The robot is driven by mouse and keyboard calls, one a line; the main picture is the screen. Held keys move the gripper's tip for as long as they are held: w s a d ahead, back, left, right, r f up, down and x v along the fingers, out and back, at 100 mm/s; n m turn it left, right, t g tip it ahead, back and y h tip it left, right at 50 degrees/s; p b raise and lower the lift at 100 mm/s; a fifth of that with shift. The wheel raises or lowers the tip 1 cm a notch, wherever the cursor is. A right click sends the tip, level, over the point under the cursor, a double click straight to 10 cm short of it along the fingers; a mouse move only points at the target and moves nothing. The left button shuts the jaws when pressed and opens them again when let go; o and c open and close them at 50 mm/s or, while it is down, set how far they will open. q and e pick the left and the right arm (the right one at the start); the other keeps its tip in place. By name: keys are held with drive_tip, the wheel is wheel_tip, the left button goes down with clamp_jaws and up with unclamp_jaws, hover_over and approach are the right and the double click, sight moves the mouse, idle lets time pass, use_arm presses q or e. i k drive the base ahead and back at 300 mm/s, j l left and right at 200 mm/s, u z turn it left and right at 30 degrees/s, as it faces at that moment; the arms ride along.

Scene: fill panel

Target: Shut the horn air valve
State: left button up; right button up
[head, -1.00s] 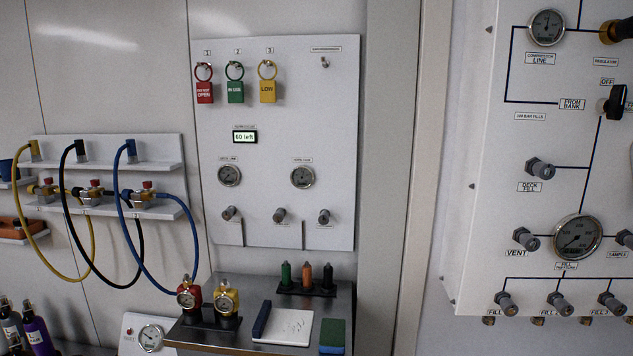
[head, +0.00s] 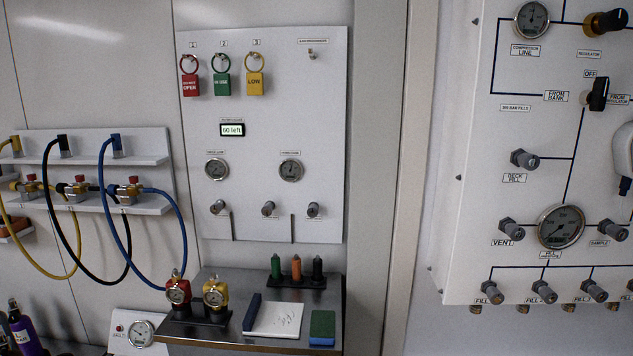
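A white panel (head: 260,190) on the back wall carries two round gauges, the left one (head: 217,169) and the right one (head: 291,170). Below them is a row of three small grey valve knobs: a left knob (head: 218,208), a middle knob (head: 268,209) and a right knob (head: 313,210). Their labels are too small to read, so I cannot tell which knob is the horn air valve or whether it is open. Neither of my grippers is in view.
A metal shelf (head: 190,340) juts out below, holding red and yellow gauge fittings, several bottles and a notepad (head: 275,319). Hoses (head: 110,220) hang left. A larger valve panel (head: 470,250) stands right.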

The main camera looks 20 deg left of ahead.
sight(267, 210)
drive_tip(key=u, duration=0.85)
drive_tip(key=i+l+u, duration=0.1)
drive_tip(key=l, duration=0.2)
